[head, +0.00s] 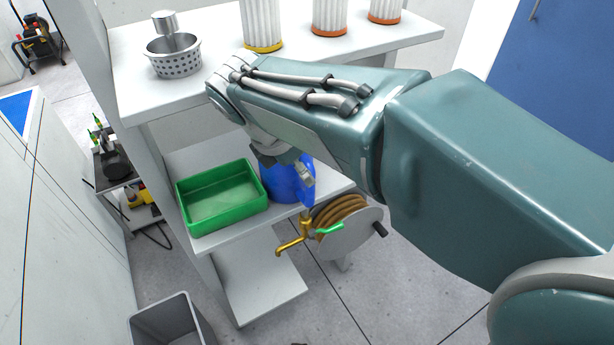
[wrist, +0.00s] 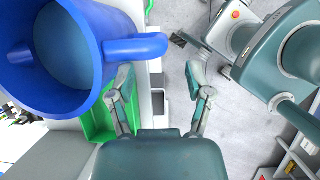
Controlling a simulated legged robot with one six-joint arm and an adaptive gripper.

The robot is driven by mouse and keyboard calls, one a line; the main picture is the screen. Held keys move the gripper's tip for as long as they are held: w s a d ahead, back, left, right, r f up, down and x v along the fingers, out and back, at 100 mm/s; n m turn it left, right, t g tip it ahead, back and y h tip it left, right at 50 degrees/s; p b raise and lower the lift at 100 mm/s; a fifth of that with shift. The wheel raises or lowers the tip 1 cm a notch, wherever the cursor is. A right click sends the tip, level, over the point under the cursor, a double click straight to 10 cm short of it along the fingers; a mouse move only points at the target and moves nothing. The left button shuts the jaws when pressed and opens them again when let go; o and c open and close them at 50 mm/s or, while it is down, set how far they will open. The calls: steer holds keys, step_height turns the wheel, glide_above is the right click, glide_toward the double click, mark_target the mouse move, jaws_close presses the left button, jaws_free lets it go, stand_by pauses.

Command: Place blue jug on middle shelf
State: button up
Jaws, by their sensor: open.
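The blue jug (head: 284,182) stands upright on the white middle shelf (head: 245,226), to the right of a green tray. My arm hides its upper part in the head view. In the wrist view the jug (wrist: 75,98) is large at the left, its open top towards the camera and its handle (wrist: 137,47) pointing right. My gripper (wrist: 160,74) is open with nothing between its fingers. Its left finger is close to the handle; I cannot tell whether they touch. In the head view my gripper (head: 303,172) is mostly hidden at the jug's right side.
The green tray (head: 190,220) fills the shelf's left part. The top shelf (head: 140,88) holds a perforated basket (head: 174,62) and several white filters, close to my arm. A brass tap (head: 304,228) and hose reel (head: 350,228) are to the right. A grey bin (head: 165,312) stands below.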

steer(key=v, duration=0.6)
steer(key=s+d+f+m+t+y, duration=0.1)
steer(key=s+d+f+m, duration=0.1)
steer(key=d+m, duration=0.5)
steer(key=s+d+f+m+t+y, duration=0.1)
steer(key=s+d+f+m, duration=0.1)
steer(key=s+d+m, duration=0.3)
steer(key=s+d+f+m+y, duration=0.1)
steer(key=s+d+f+m, duration=0.1)
steer(key=d+m, duration=0.7)
steer(key=s+m, duration=0.1)
steer(key=m, duration=0.2)
steer(key=shift+s+d+f+m+t+y, duration=0.2)
steer(key=shift+d+f+m+t+y, duration=0.1)
steer(key=shift+d+f+m+t, duration=0.1)
stand_by(0.7)
